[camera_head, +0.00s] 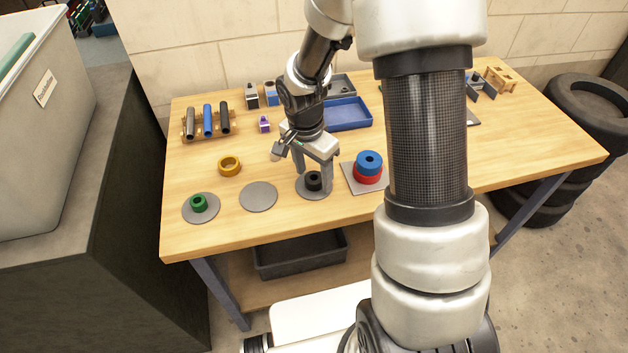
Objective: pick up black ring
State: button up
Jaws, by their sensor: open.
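The black ring (314,181) is small and lies on a grey round disc (304,193) near the front middle of the wooden table. My gripper (313,184) points down over it and is open. Its two fingers stand on either side of the ring, low near the disc. I cannot tell whether a finger touches the ring. Part of the disc is hidden behind the fingers.
A blue ring (369,161) sits on a red ring (367,175) to the right on a grey square plate (349,182). To the left are an empty grey disc (258,197), a yellow ring (229,166) and a green ring (198,203). A blue tray (347,115) lies behind.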

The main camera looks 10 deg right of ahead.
jog(key=shift+r, duration=0.1)
jog(key=c, duration=1.2)
